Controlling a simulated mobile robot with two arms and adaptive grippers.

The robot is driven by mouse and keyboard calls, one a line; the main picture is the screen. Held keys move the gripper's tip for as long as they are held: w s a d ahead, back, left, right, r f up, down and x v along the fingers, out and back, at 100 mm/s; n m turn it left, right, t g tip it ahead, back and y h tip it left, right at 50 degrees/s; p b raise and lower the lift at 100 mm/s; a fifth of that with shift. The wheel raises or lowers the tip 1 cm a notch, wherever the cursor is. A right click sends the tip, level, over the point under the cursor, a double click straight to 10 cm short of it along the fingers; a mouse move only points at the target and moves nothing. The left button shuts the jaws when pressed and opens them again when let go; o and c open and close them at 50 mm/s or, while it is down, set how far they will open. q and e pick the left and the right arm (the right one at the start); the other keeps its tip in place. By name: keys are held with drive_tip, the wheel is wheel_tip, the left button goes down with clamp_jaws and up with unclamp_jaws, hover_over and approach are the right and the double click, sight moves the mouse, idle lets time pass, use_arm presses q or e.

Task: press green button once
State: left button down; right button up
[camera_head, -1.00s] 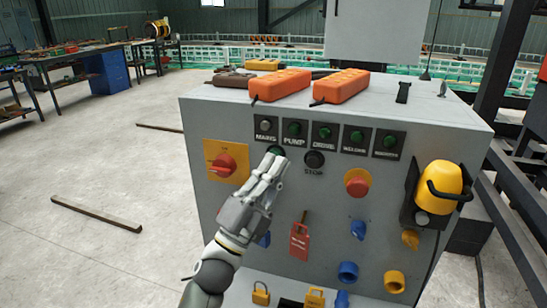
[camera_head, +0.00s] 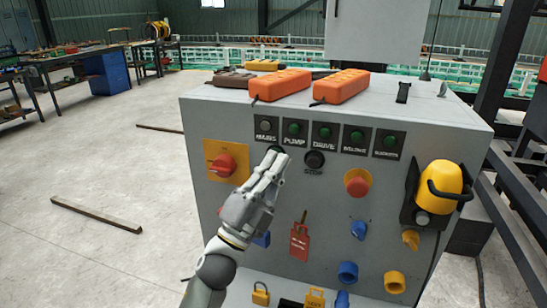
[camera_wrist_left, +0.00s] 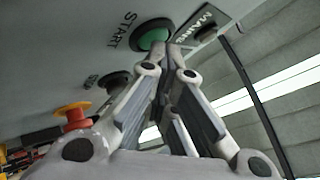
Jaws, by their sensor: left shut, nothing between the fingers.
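The green button (camera_wrist_left: 152,36), labelled START, is on the front of the grey control cabinet (camera_head: 235,122). In the head view the fingertips of my left gripper (camera_head: 275,156) cover most of it, and only a dark rim shows above them. My left gripper is shut and empty, with its fingers pointing at the button. In the left wrist view its closed tips (camera_wrist_left: 171,47) are at the button's lower right edge. I cannot tell whether they touch it or whether it is pushed in. My right gripper is not in view.
A black STOP button (camera_head: 314,160) is just right of the green one. A red rotary switch (camera_head: 223,165) is to the left and a red mushroom button (camera_head: 357,183) to the right. A row of indicator lamps (camera_head: 325,133) is above. Padlocks and a red tag (camera_head: 300,240) hang below.

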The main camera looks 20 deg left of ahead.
use_arm(q)
drive_tip(key=shift+s, duration=1.2)
drive_tip(key=s, duration=0.5)
drive_tip(key=shift+a+p, duration=0.15)
drive_tip(key=shift+p, duration=0.25)
